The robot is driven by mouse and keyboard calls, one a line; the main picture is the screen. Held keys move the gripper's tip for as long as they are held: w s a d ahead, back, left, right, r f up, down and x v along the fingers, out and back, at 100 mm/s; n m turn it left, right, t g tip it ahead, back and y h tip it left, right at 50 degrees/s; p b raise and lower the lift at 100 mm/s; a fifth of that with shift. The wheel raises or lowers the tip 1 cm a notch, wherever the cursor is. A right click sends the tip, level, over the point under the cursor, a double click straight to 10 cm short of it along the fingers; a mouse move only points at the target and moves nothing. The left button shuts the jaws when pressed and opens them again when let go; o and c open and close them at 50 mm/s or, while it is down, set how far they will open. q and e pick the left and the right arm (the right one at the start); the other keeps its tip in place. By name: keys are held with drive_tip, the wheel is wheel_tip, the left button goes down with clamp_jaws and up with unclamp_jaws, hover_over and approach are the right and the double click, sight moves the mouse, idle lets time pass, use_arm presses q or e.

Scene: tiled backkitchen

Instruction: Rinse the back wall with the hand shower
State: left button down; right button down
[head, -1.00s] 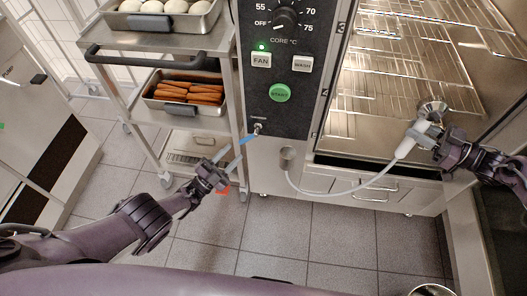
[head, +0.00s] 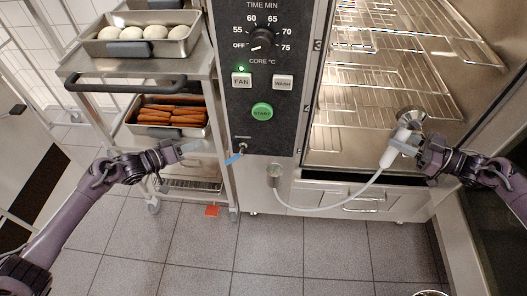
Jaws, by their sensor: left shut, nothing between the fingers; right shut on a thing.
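The hand shower (head: 397,145) has a white handle and a round metal head (head: 411,117). My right gripper (head: 408,146) is shut on its handle, with the head up in front of the open oven chamber. A pale hose (head: 330,207) runs from the handle to a metal fitting (head: 274,175) below the control panel. The chamber's back wall (head: 345,120) shows only partly, behind wire racks (head: 390,72). My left gripper (head: 190,147) is shut and empty, beside the trolley and left of a small lever with a blue end (head: 235,158).
The control panel (head: 262,75) has a dial, FAN and WASH buttons, a green START button and a lit green lamp. A trolley (head: 195,68) at left bears a tray of pale round items and a tray of carrot-like sticks (head: 170,113).

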use_arm(q)
drive_tip(key=s+r+n+g+y, duration=0.3)
drive_tip(key=s+r, duration=0.2)
drive_tip(key=w+d+f, duration=0.4)
drive_tip(key=d+f, duration=0.4)
drive_tip(key=shift+w+d+f+n, duration=0.15)
drive_tip(key=shift+d+n, duration=0.15)
